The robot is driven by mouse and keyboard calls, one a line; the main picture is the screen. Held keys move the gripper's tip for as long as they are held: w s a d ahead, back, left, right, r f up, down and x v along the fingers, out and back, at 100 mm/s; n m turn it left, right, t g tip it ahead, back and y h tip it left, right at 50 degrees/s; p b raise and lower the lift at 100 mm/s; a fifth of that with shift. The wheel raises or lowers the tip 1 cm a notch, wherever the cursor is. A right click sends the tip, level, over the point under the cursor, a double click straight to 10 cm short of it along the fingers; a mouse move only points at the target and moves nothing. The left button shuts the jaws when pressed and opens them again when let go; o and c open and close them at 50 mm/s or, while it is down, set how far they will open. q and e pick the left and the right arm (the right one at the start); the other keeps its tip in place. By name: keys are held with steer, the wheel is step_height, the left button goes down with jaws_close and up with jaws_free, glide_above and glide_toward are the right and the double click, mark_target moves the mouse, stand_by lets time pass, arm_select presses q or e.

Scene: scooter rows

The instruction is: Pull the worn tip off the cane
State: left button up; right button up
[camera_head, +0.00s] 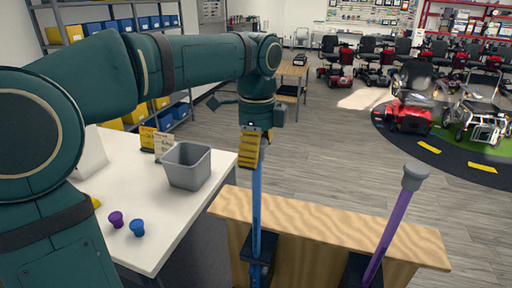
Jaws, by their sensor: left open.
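A blue cane (257,205) stands upright in a black holder (259,270) at the wooden stand. My left gripper (252,160), with yellow fingers, is at its top end from above; the fingers hide that end, so I cannot tell whether a tip is on it or touched. The gripper is open. A purple cane (388,237) leans to the right in a second holder, with a worn-looking grey tip (415,176) on its top. A purple tip (116,219) and a blue tip (137,228) sit on the white table. My right gripper is out of view.
The wooden stand (335,228) runs across the front. A grey bin (187,166) and small yellow-and-white signs (155,142) stand on the white table (185,212). Shelving is behind at left; scooters (411,97) are at the back right. The floor between is clear.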

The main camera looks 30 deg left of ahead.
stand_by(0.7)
arm_select(q)
jaws_close()
stand_by(0.3)
steer(key=shift+r+p, duration=0.15)
steer(key=shift+p, duration=0.2)
steer(key=shift+r+p, duration=2.9)
steer(key=shift+p, duration=0.1)
